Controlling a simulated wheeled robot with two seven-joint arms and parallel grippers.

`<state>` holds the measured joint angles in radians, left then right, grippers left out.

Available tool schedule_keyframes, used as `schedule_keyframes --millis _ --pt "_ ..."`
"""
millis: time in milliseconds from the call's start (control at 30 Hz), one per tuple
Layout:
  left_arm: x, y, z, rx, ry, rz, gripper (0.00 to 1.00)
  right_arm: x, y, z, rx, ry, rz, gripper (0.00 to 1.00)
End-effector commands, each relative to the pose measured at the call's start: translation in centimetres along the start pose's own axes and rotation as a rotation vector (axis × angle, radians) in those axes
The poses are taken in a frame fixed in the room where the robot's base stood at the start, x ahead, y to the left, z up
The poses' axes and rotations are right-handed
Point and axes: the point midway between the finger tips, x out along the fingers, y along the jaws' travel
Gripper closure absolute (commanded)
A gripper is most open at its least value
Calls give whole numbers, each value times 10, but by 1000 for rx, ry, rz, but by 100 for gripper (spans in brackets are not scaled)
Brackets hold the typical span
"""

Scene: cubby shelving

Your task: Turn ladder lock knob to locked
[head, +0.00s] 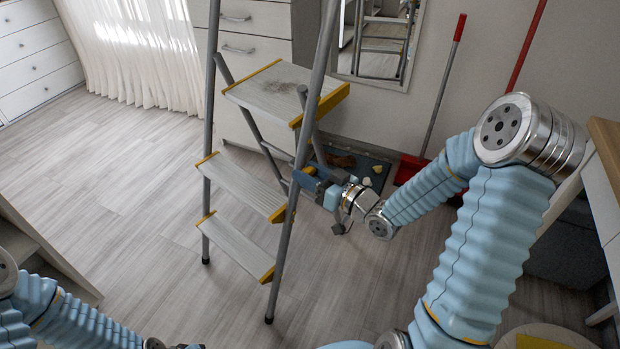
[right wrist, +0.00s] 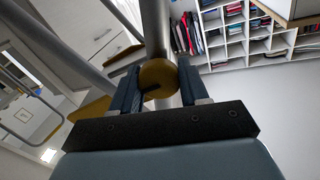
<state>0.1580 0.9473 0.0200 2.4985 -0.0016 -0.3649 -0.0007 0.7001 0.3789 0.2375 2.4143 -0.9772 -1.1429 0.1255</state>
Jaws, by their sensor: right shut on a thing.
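The stepladder (head: 240,190) stands open on the floor in the middle of the head view, with grey rails and yellow-edged steps. My right gripper (head: 306,176) is at its right front rail, at about the height of the middle step. In the right wrist view a round yellow knob (right wrist: 159,78) sits against the grey rail, between the two fingers of my right gripper (right wrist: 160,90). The fingers are shut on the knob. In the head view the knob is hidden by the gripper. My left arm shows at the lower left, but its gripper fingers cannot be made out.
A red dustpan (head: 408,168) and long-handled tools lean on the wall behind my right arm. A dark mat (head: 372,172) lies behind the ladder. A white drawer unit (head: 255,50) stands at the back. The floor left of the ladder is clear.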

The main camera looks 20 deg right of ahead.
Motion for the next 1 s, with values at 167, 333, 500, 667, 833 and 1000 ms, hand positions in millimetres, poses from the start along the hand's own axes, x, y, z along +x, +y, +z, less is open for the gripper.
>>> schedule_keyframes --millis 167,333,500,667,833,1000 --pt "-2 1 0 1 1 1 100 0 0 -2 1 1 1 100" --pt "-2 1 0 1 1 1 100 0 0 -1 2 0 1 31" --pt "-2 1 0 1 1 1 100 0 0 -1 3 0 0 31" --pt "-1 1 0 1 1 1 100 -2 0 -1 3 -1 1 31" --pt "0 0 0 1 1 0 100 -25 1 0 1 -1 5 31" --pt "2 -2 -1 0 3 -1 100 -70 2 0 1 -1 8 31"
